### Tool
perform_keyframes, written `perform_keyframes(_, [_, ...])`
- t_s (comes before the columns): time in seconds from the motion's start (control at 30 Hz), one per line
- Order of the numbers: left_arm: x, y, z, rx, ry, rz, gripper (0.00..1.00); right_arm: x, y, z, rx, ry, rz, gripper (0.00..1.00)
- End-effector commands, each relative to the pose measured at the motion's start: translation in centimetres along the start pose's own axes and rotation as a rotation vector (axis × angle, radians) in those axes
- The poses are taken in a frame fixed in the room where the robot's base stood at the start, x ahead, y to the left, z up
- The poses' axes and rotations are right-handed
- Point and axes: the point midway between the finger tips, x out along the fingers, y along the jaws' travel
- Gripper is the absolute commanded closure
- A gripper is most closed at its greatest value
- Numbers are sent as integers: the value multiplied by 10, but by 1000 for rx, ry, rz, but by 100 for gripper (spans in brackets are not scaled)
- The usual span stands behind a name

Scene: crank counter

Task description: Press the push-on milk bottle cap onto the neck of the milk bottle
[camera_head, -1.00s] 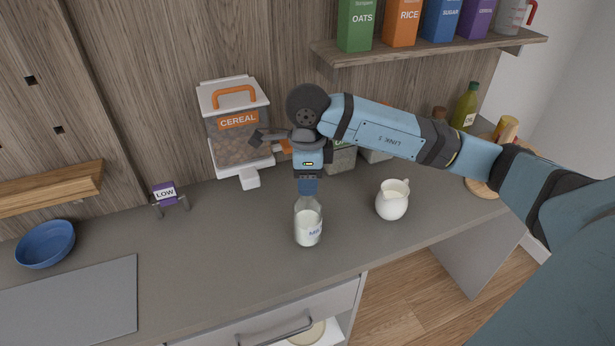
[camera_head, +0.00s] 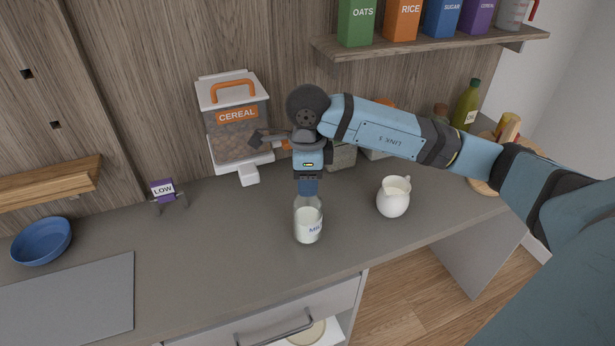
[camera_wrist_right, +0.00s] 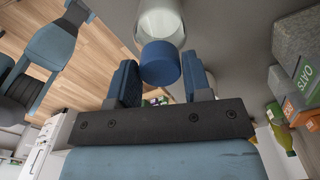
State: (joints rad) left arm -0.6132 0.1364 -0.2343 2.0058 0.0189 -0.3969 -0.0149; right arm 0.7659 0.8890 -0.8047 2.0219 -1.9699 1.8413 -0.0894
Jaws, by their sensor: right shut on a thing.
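The milk bottle (camera_head: 308,222), clear with white milk inside, stands upright on the counter in the head view. My right gripper (camera_head: 307,187) points down right above its neck. In the right wrist view the gripper (camera_wrist_right: 160,80) is shut on the blue milk bottle cap (camera_wrist_right: 160,63), held between its two fingers. The bottle (camera_wrist_right: 160,22) shows just beyond the cap, in line with it. Cap and neck look to be touching or very close; the fingers and cap hide the joint, so I cannot tell whether the cap is seated. My left gripper is not in view.
A white milk jug (camera_head: 393,198) stands right of the bottle. A cereal dispenser (camera_head: 236,132) is behind to the left, with a purple LOW sign (camera_head: 163,192) and a blue bowl (camera_head: 42,241) further left. The counter (camera_head: 225,245) in front is clear.

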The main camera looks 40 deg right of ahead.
Motion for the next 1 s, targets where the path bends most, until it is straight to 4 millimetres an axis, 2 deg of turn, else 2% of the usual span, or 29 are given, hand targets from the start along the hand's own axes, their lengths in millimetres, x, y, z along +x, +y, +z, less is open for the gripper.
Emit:
perform_keyframes(0.27, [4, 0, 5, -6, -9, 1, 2, 7, 0, 0, 0, 0, 0, 80])
perform_keyframes(0.3, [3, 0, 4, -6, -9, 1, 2, 6, 0, 0, 0, 0, 0, 84])
perform_keyframes(0.4, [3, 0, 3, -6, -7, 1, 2, 6, 0, 0, 0, 0, 0, 85])
perform_keyframes(0.43, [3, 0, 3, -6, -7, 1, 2, 6, 0, 0, 0, 0, 0, 50])
perform_keyframes(0.53, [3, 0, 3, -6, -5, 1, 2, 6, 0, 0, 0, 0, 0, 28])
perform_keyframes(0.57, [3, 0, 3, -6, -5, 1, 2, 6, 0, 0, 0, 0, 0, 25])
perform_keyframes(0.87, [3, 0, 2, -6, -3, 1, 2, 4, 0, 0, 0, -1, 0, 25])
perform_keyframes(1.0, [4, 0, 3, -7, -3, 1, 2, -12, -1, 1, -1, -3, -4, 25])
